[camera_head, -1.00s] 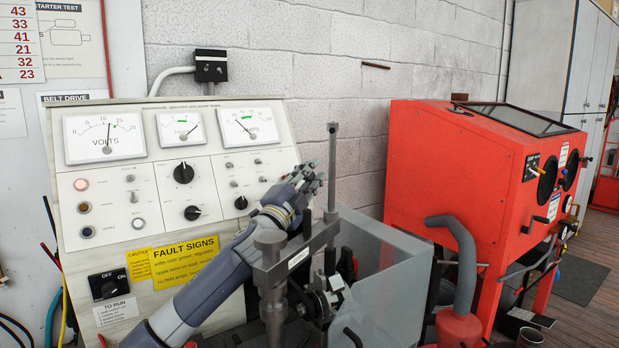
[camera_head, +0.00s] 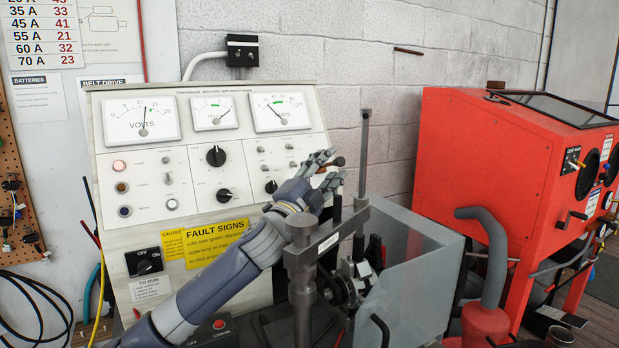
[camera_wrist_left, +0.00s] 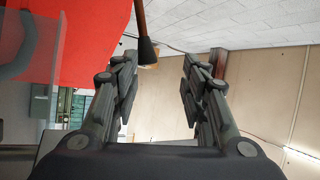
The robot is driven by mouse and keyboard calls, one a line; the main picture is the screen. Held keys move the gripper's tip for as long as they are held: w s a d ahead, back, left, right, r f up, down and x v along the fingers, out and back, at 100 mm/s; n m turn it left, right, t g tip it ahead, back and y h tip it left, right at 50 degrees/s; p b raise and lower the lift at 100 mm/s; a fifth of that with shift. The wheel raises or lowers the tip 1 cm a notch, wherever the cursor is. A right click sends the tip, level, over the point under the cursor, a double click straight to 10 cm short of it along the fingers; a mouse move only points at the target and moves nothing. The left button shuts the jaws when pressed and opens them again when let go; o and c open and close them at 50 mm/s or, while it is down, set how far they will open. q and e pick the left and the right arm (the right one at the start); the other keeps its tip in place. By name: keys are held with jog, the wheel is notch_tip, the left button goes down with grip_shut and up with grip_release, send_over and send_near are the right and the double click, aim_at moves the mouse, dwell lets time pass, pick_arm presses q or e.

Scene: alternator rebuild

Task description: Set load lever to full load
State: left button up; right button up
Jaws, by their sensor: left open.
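My left gripper (camera_head: 334,167) reaches in from the lower left, in front of the test panel (camera_head: 225,170). Its fingers are spread and hold nothing that I can see. A small reddish-brown knob (camera_head: 338,161) shows at the fingertips; I cannot tell whether it touches them or whether it belongs to the load lever. A tall grey upright bar (camera_head: 364,150) stands just right of the fingers. In the left wrist view the two fingers (camera_wrist_left: 158,60) are apart, and a brown rod with a dark collar (camera_wrist_left: 146,48) shows between and beyond them. My right gripper is out of view.
Clamp posts (camera_head: 301,265) and a clear guard (camera_head: 425,265) stand right of my arm. A red cabinet (camera_head: 490,160) is farther right. Yellow fault signs (camera_head: 215,227) and dials sit on the panel behind my forearm. Free air lies above the gripper.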

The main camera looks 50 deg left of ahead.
pick_arm(q)
jog(key=s+d, duration=0.1)
jog(key=s, duration=0.6)
jog(key=shift+s+d, duration=0.15)
jog(key=shift+d, duration=0.2)
jog(key=shift+r, duration=0.1)
